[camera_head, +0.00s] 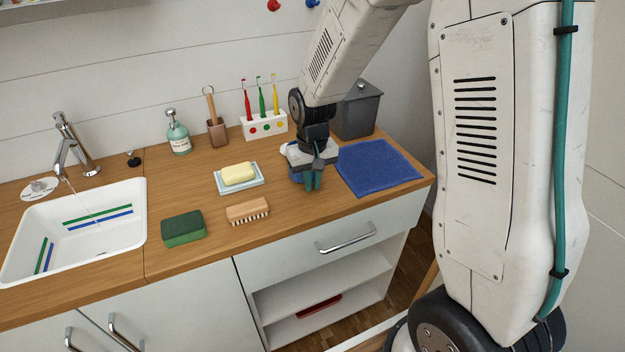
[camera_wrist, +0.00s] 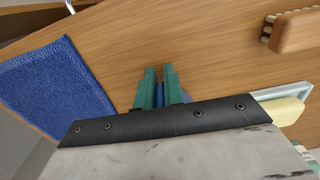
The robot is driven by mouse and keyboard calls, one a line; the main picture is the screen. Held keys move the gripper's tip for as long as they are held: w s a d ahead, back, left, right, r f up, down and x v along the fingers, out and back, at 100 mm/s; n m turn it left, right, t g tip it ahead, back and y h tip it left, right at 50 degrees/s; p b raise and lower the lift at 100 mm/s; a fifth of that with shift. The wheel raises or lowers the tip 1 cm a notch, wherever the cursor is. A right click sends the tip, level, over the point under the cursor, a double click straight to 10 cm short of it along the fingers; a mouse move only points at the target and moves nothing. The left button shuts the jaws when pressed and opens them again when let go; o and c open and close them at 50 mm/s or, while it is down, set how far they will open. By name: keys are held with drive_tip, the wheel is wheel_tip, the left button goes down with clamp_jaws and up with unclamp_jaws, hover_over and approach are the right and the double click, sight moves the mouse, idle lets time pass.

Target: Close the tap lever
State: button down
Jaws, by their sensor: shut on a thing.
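The chrome tap (camera_head: 78,158) stands behind the white sink (camera_head: 140,215) at the left in the head view. Its lever (camera_head: 59,116) is on top and points up. A thin stream of water (camera_head: 80,197) seems to run from the spout into the sink. My gripper (camera_head: 313,184) is far to the right of the tap, low over the counter beside the blue cloth. Its green fingers (camera_wrist: 159,74) in the wrist view are shut on a blue object (camera_wrist: 158,94), mostly hidden by my gripper. The tap is not in the wrist view.
The blue cloth (camera_head: 377,167) lies right of my gripper. A soap dish (camera_head: 222,189), wooden brush (camera_head: 247,211) and green sponge (camera_head: 183,229) lie between it and the sink.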

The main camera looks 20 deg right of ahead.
drive_tip(key=c, duration=1.5)
unclamp_jaws()
drive_tip(key=shift+f, duration=0.1)
wheel_tip(320, 180, up, 12)
drive_tip(key=shift+f, duration=0.15)
drive_tip(key=shift+r, duration=0.35)
drive_tip(key=shift+t, duration=0.3)
drive_tip(key=s+r, duration=0.2)
drive_tip(key=s, duration=0.2)
drive_tip(key=s+r, duration=0.3)
drive_tip(key=s, duration=0.1)
drive_tip(key=s+r, duration=0.2)
drive_tip(key=s, duration=0.2)
drive_tip(key=shift+d+r, duration=0.25)
drive_tip(key=shift+d, duration=0.1)
drive_tip(key=shift+t, duration=0.4)
drive_tip(key=s, duration=0.5)
drive_tip(key=s+r, duration=0.1)
drive_tip(key=s, duration=0.8)
drive_tip(key=shift+s+d+r, duration=0.15)
drive_tip(key=shift+s+d, duration=0.15)
drive_tip(key=shift+c, duration=1.3)
drive_tip(key=shift+s, duration=0.2)
clamp_jaws()
